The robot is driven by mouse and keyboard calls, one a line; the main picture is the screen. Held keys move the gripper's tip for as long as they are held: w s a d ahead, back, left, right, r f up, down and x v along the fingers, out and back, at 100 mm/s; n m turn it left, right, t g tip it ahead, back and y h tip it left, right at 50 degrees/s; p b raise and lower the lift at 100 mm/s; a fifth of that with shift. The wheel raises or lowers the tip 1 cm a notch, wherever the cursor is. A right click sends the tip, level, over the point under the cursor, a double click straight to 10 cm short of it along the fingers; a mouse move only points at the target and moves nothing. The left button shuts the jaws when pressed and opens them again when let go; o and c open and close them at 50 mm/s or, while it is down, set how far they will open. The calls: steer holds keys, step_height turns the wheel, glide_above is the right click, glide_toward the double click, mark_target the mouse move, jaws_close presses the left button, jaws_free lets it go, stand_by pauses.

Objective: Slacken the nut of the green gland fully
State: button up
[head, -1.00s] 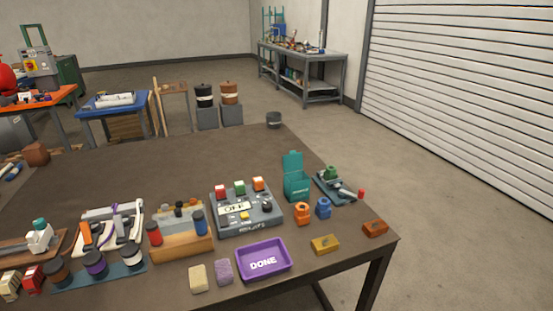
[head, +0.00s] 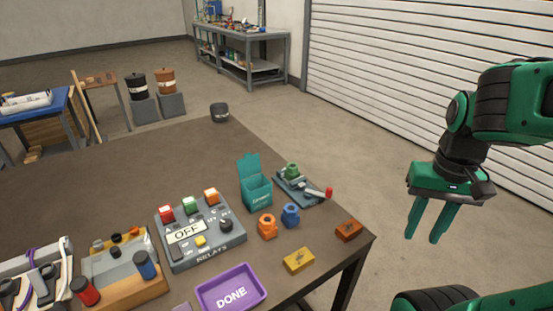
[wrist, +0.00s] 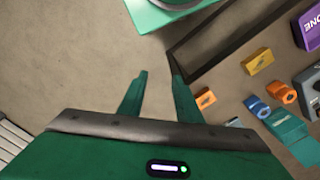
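A green fitting (head: 292,171), which looks like the green gland, stands on a blue-grey base plate (head: 296,190) near the table's right edge. A lever with a red tip (head: 329,193) lies at the plate's right end. The nut cannot be told apart from the gland body at this size. My gripper (head: 424,224) is off the table's right side in the head view, well apart from the gland, fingers pointing down. Its two fingers are spread and empty; they also show in the wrist view (wrist: 158,78). The green gland is not clearly visible in the wrist view.
A teal open-lidded box (head: 256,192) stands left of the plate. Orange (head: 267,226) and blue (head: 291,215) fittings stand in front. Yellow (head: 299,260) and orange-brown (head: 349,230) blocks, a purple DONE tray (head: 231,289) and a relay box (head: 201,240) are nearby.

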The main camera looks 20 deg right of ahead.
steer(key=shift+d, duration=0.25)
steer(key=o, duration=0.4)
steer(key=shift+w+d+r, duration=0.15)
steer(key=shift+r, duration=0.7)
step_height(320, 180, up, 3)
steer(key=m, duration=0.4)
glide_above(292, 164)
step_height(292, 164, down, 11)
steer(key=shift+r, duration=0.2)
steer(key=c, duration=1)
